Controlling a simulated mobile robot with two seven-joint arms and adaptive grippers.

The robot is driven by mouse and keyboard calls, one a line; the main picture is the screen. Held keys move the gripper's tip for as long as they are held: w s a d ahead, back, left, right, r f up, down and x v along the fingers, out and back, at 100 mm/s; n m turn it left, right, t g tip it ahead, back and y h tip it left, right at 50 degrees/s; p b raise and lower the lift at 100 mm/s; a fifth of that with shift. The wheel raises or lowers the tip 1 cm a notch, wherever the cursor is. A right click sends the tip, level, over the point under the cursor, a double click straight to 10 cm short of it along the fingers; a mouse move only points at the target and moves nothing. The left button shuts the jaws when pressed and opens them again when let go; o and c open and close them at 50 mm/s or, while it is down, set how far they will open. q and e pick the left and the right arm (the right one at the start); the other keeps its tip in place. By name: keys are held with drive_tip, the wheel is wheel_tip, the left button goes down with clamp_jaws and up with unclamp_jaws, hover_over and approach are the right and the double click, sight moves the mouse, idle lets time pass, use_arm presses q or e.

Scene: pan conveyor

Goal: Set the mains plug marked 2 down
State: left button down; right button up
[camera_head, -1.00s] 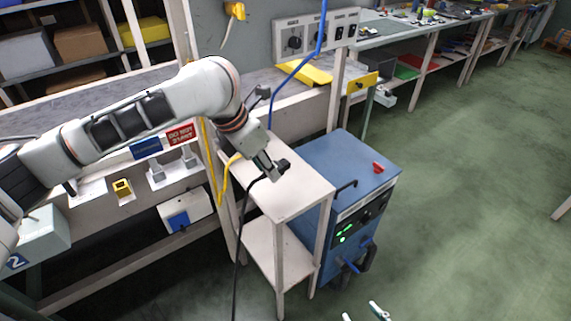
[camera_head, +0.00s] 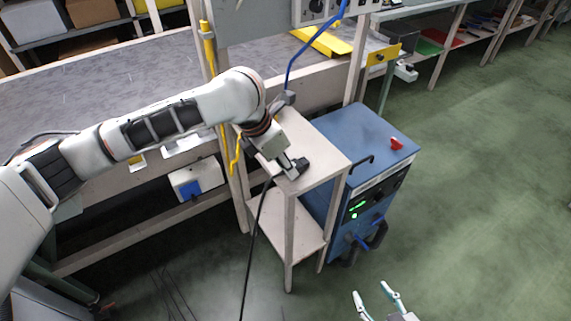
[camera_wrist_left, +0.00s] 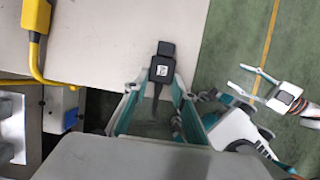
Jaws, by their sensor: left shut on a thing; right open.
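A black mains plug (camera_head: 303,165) with a dark cable is in my left gripper (camera_head: 291,170), over the top of a small pale stand (camera_head: 326,151). The left wrist view shows the plug (camera_wrist_left: 162,68) between the fingertips, with a small white mark that is too small to read. The gripper is shut on it near the stand top's edge. I cannot tell whether the plug touches the surface. My right gripper (camera_head: 376,297) is open and empty, low over the floor; it also shows in the left wrist view (camera_wrist_left: 249,82).
A blue machine (camera_head: 368,153) with a red knob stands right of the stand. A yellow bent tube (camera_head: 234,150) and the grey workbench (camera_head: 120,84) are at the left. The cable (camera_head: 253,240) hangs down in front of the stand. Green floor at the right is clear.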

use_arm(q)
drive_tip(key=shift+f, duration=0.1)
drive_tip(key=c, duration=1.7)
unclamp_jaws()
drive_tip(key=shift+a+r, duration=0.1)
drive_tip(key=shift+r, duration=0.4)
drive_tip(key=p+v, duration=0.3)
drive_tip(key=v, duration=0.8)
drive_tip(key=shift+s+r, duration=0.1)
drive_tip(key=shift+s, duration=0.05)
use_arm(e)
drive_tip(key=shift+s+a+r, duration=0.15)
drive_tip(key=shift+a+r, duration=0.05)
drive_tip(key=shift+r, duration=0.25)
drive_tip(key=shift+s+a+r, duration=0.1)
drive_tip(key=shift+a+r, duration=0.05)
drive_tip(key=shift+r, duration=0.3)
